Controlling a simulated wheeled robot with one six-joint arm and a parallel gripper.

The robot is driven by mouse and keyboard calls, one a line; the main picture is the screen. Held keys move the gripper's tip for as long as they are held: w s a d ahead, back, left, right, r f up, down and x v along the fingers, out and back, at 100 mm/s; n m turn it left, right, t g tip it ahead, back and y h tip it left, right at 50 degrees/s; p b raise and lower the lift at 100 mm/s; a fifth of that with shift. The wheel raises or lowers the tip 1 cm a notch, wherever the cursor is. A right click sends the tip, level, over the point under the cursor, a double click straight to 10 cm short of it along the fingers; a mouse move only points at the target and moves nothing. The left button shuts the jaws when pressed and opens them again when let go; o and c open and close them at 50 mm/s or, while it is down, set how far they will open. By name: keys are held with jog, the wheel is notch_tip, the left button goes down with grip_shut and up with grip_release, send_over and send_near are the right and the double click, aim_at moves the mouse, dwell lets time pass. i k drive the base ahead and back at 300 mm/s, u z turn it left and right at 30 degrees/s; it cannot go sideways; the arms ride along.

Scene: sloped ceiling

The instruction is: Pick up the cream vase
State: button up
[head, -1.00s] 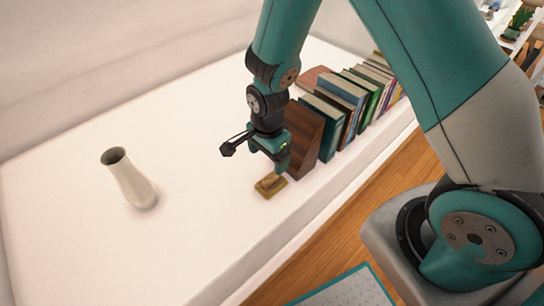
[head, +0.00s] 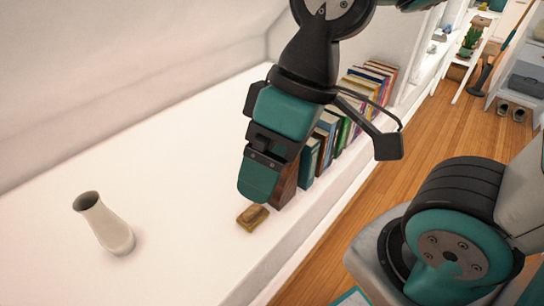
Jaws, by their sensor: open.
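The cream vase (head: 112,232) stands upright on the white shelf top (head: 60,190) at the lower left of the head view, its dark mouth facing up. My gripper (head: 318,165) is to the right of the vase and well apart from it, in front of the books. Its jaws are spread wide, with a teal finger pointing down on the left and a dark finger out to the right.
A small yellow-brown object (head: 252,217) lies on the shelf just below my gripper. A row of books (head: 352,105) with a brown bookend (head: 284,188) stands behind my gripper. The shelf around the vase is clear. Wooden floor (head: 440,125) lies to the right.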

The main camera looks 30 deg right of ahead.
aim_at(114, 233)
jog(key=u, duration=0.25)
jog(key=k, duration=0.45)
jog(key=u, duration=1.05)
jog(key=i, duration=0.85)
jog(key=z, duration=0.7)
